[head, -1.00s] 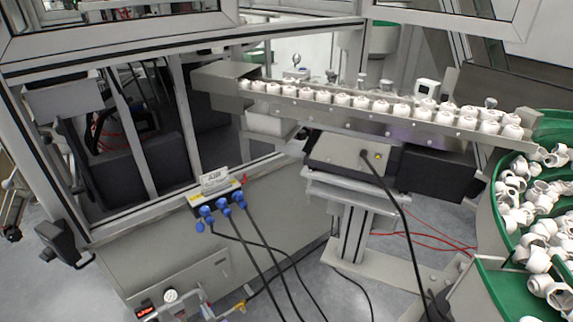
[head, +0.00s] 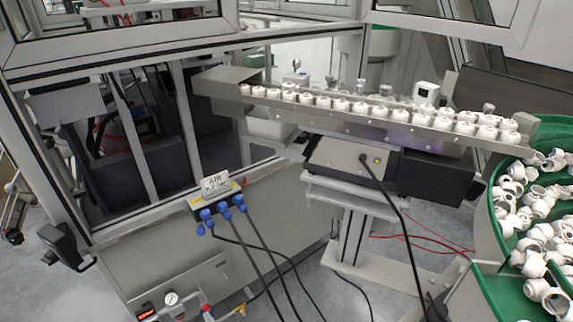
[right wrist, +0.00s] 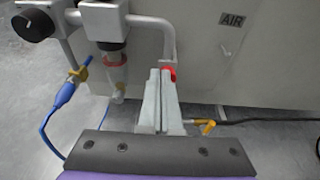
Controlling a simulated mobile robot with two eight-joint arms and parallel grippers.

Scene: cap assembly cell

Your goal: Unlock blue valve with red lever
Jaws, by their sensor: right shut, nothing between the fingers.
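The red lever (right wrist: 169,74) shows in the right wrist view as a small red piece right at my right fingertips. My fingers cover part of it, and I cannot tell whether they touch it. My right gripper (right wrist: 161,74) is shut and empty, pointing at the pipework on the grey cabinet. The blue valve body is hidden behind the fingers in that view.
In the right wrist view a regulator with a red ring (right wrist: 115,62), a black knob (right wrist: 35,22) and a blue hose (right wrist: 63,94) are left of my fingers. A yellow fitting (right wrist: 207,127) is to the right. Blue plugs with cables (head: 223,207) hang above in the head view.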

